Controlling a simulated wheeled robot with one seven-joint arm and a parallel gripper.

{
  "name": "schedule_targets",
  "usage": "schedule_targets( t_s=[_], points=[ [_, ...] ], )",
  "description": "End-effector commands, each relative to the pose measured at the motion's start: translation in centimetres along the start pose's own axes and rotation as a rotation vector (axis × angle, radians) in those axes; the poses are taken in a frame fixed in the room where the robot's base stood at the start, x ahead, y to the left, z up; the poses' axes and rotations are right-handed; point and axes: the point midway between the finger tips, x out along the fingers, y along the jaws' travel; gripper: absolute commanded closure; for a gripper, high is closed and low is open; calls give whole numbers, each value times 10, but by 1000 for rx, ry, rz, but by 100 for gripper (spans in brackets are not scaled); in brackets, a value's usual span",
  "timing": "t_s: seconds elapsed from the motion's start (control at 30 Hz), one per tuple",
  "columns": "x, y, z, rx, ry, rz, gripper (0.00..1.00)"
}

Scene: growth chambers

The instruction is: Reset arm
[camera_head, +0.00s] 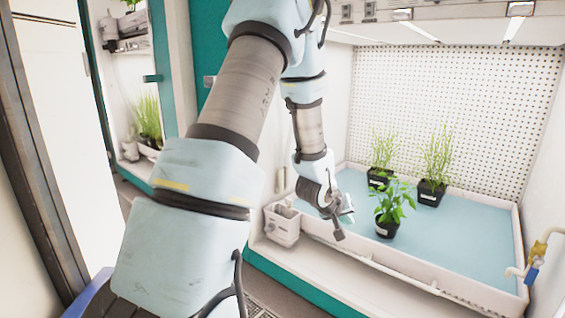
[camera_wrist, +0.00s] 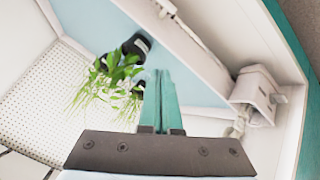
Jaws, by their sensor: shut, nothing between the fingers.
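My arm reaches from the lower left of the head view over the front of an open growth chamber. My gripper (camera_head: 342,222) hangs above the front rim of the chamber's tray, left of the nearest potted plant. In the wrist view my gripper (camera_wrist: 163,85) shows two teal fingers close together, shut with nothing between them. The nearest plant (camera_head: 387,229) is broad-leaved in a black pot; it also shows in the wrist view (camera_wrist: 135,46), apart from the fingers.
Two grassy plants, one left (camera_head: 378,178) and one right (camera_head: 431,192), stand behind on the blue tray (camera_head: 470,235). A white box (camera_head: 283,224) sits at the tray's front left corner. A yellow-handled valve (camera_head: 536,252) is at the right. A teal door edge (camera_head: 200,60) stands left.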

Motion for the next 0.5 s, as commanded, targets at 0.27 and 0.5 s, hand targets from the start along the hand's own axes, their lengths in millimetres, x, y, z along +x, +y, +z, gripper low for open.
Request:
schedule_targets(
  t_s=[0.27, 0.5],
  points=[
    [-144, -114, 6, 66, -202, -389, 100],
    [-230, -143, 50, 45, -401, -481, 100]
  ],
)
